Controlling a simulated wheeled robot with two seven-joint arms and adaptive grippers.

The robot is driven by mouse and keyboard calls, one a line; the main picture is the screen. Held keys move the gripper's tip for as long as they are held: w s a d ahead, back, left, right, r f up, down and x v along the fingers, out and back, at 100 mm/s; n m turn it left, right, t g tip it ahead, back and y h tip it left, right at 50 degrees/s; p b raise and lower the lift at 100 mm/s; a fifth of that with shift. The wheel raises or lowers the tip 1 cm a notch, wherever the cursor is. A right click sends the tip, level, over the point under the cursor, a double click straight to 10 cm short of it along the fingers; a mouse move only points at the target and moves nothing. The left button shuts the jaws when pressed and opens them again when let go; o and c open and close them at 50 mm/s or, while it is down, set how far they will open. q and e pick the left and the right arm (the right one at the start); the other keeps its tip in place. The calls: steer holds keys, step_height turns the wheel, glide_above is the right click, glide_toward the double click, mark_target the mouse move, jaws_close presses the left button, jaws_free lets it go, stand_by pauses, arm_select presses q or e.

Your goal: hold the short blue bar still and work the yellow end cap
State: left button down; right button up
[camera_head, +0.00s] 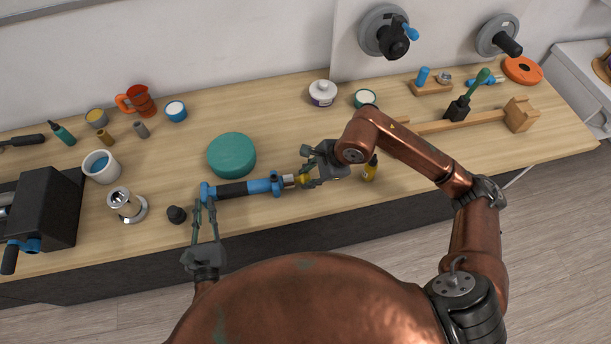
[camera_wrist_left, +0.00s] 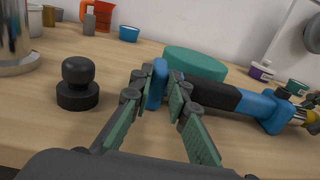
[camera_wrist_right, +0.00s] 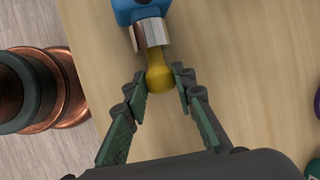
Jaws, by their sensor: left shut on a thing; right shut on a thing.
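The short blue bar (camera_head: 262,186) has a black grip in its middle and lies level above the front of the bench. My left gripper (camera_head: 205,205) is shut on its left blue end, which also shows in the left wrist view (camera_wrist_left: 158,84). A silver collar (camera_wrist_right: 150,35) sits at the bar's other end. The yellow end cap (camera_wrist_right: 159,76) adjoins that collar. My right gripper (camera_wrist_right: 159,82) is shut on the yellow end cap, with a finger on each side. In the head view the right gripper partly hides the cap (camera_head: 302,179).
A green round disc (camera_head: 232,155) lies just behind the bar. A black knob (camera_head: 177,214) and a silver flanged part (camera_head: 127,205) stand to the left. A small yellow bottle (camera_head: 370,170) stands right of my right gripper.

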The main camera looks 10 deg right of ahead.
steer(key=shift+d, duration=1.3)
stand_by(0.4)
steer(key=shift+s+d, duration=0.1)
steer(key=shift+d, duration=0.8)
step_height(320, 180, up, 8)
stand_by(1.1)
stand_by(0.6)
arm_select(q)
steer(key=c, duration=1.8)
jaws_free()
steer(key=shift+o, duration=0.2)
